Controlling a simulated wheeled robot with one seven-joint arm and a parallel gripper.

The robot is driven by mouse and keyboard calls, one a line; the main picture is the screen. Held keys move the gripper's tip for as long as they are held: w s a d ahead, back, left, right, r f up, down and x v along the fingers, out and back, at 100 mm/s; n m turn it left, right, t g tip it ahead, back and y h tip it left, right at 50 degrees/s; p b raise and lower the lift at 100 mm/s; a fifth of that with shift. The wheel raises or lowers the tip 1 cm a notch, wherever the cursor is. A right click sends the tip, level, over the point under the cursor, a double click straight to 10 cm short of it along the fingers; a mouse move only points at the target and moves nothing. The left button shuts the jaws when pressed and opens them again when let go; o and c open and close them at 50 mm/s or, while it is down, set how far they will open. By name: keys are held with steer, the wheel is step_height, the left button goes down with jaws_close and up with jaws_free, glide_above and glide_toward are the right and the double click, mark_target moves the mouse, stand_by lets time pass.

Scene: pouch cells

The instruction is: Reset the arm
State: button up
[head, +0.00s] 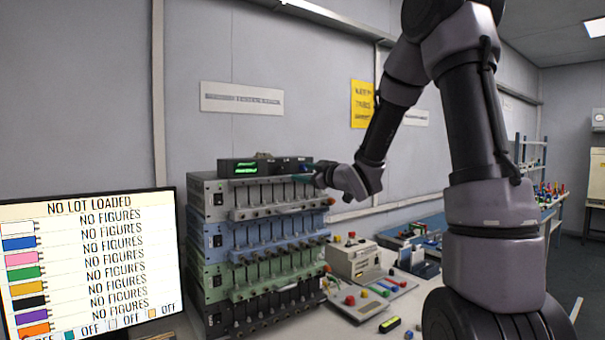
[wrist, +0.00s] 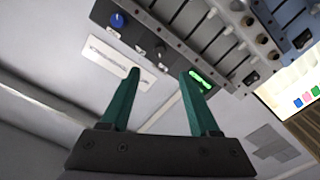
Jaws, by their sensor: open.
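My gripper has two green fingers, spread apart with nothing between them, in the wrist view (wrist: 160,88). In the head view my arm reaches from the upper right down and left, and its wrist is beside the top right of the stacked cell rack (head: 262,245). The fingers are hardly visible there. The rack has grey, blue, green and black tiers with rows of clamps. A small black box with a green display (head: 250,168) sits on top of it; the display also shows in the wrist view beyond the right finger.
A monitor (head: 95,262) reading "NO LOT LOADED" stands at the left. A beige device with a red button (head: 353,262) and a panel of coloured pieces (head: 375,295) are on the bench right of the rack. A yellow sign (head: 362,103) hangs on the wall behind my arm.

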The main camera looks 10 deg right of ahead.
steer(key=s+d+r+m+g+h, duration=0.1)
steer(key=s+d+m+g+h, duration=0.35)
steer(key=s, duration=0.55)
steer(key=s+d+r+m+g+h, duration=0.1)
steer(key=s+d+m+h, duration=0.3)
steer(key=s+m, duration=0.5)
steer(key=s+a+f+m+g+y, duration=0.1)
steer(key=s+f+m+g+y, duration=0.1)
steer(key=s, duration=1.2)
steer(key=shift+s+a+g+y, duration=0.35)
steer(key=shift+g+y, duration=0.1)
steer(key=shift+g, duration=0.4)
